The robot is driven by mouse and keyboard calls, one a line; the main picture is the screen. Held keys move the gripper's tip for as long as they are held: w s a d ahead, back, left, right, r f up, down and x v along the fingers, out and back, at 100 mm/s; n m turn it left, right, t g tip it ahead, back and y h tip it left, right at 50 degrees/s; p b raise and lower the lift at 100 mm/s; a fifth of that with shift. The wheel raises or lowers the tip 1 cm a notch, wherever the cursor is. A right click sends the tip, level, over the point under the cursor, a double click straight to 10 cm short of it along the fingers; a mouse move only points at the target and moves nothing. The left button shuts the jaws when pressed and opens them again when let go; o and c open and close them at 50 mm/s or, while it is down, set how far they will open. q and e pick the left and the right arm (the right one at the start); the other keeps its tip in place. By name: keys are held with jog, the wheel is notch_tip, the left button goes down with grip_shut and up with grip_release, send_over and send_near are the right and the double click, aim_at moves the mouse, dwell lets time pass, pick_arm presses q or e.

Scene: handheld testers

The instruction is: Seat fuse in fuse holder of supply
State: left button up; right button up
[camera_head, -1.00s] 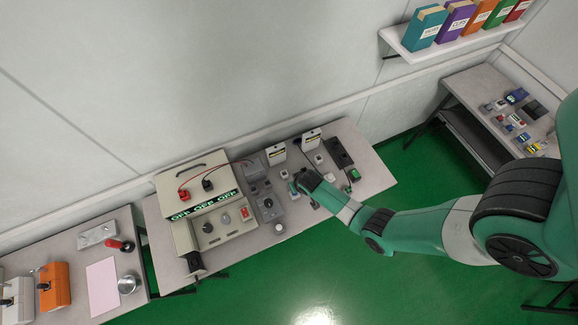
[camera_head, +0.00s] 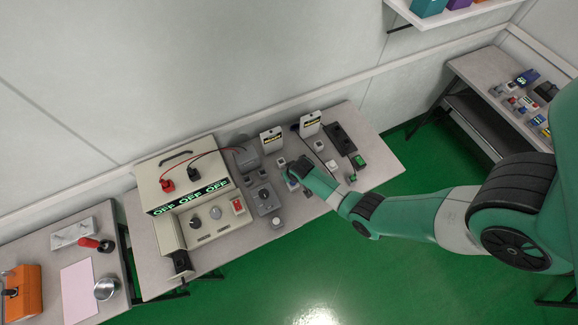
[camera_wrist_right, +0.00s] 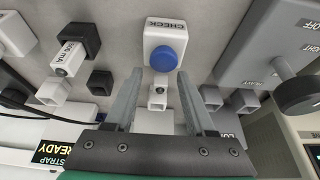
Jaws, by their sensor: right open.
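The supply looks to be the beige instrument (camera_head: 190,190) with an "OFF OFF OFF" display on the left of the middle bench. My right gripper (camera_head: 289,178) is low over the bench, right of the supply; in the right wrist view the gripper (camera_wrist_right: 158,78) is open. No fuse holder is clearly visible.
A grey knob box (camera_head: 264,197) stands between the supply and gripper; a grey lever unit (camera_wrist_right: 275,45) shows close right in the wrist view. A green-topped item (camera_head: 358,162) is right of the gripper.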

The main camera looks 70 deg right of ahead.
jog(key=shift+w, duration=0.1)
grip_shut()
dwell(0.3)
jog(key=shift+r+p, duration=0.55)
jog(key=shift+p, duration=0.1)
notch_tip(320, 180, up, 3)
jog(key=shift+f+p, duration=0.1)
jog(key=shift+p, duration=1.1)
jog(key=s+a+r+p, duration=0.5)
jog(key=s+r+p, duration=0.4)
jog(key=s, duration=0.4)
jog(key=shift+p, duration=0.6)
